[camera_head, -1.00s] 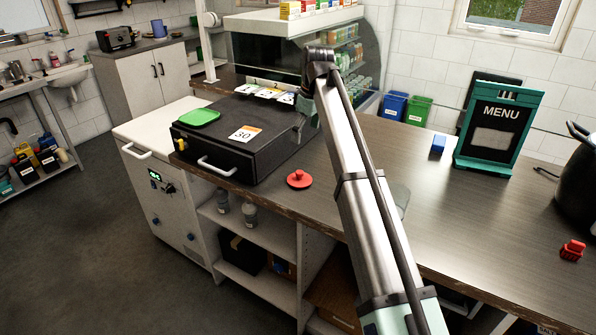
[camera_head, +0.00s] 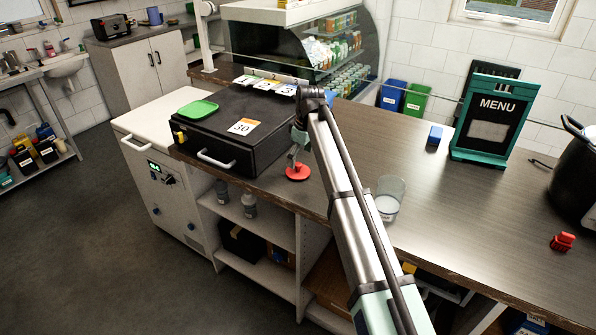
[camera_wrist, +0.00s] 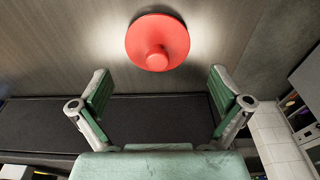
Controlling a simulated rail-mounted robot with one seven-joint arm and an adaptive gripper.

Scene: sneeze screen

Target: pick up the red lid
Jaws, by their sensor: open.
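The red lid (camera_head: 298,173) is a round disc with a knob. It lies on the dark wooden counter, just right of the black box. In the wrist view the lid (camera_wrist: 157,42) is at the top centre, knob facing the camera. My gripper (camera_head: 297,158) is just above the lid in the head view, pointing down. In the wrist view my gripper (camera_wrist: 158,92) has its two green-padded fingers wide apart, with nothing between them. The lid shows beyond the fingertips, and I cannot tell the exact gap to it.
The black box (camera_head: 215,160) with a green lid (camera_head: 198,110) stands close left of the red lid. A clear cup (camera_head: 389,197) stands to the right, beside my arm. A menu board (camera_head: 490,125), blue block (camera_head: 435,135) and red object (camera_head: 562,242) are farther right. The counter (camera_head: 460,210) between is bare.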

